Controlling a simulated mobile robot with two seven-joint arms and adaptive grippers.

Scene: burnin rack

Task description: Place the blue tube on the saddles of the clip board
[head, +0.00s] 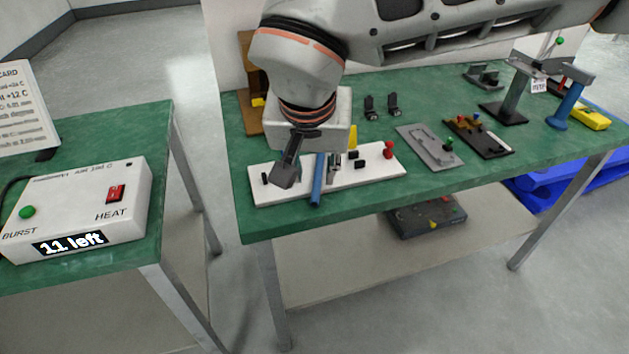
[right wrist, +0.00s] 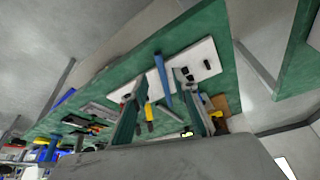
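The white clip board (head: 375,170) lies near the front left of the green table, with small black parts and a red knob (head: 388,150) on it. It also shows in the right wrist view (right wrist: 205,50). The blue tube (head: 317,185) lies crosswise over the board, its near end at the board's front edge; I cannot tell whether it touches the board or a saddle. In the right wrist view the tube (right wrist: 162,80) shows between my right gripper's fingers with gaps on both sides. My right gripper (head: 310,172) is open above the board. My left gripper is out of view.
A grey plate (head: 430,147) and a dark tray (head: 480,138) lie to the right. A stand (head: 503,103) and a blue upright tool (head: 569,100) are farther right. A white control box (head: 85,210) reading "11 left" sits on the left table, across a floor gap.

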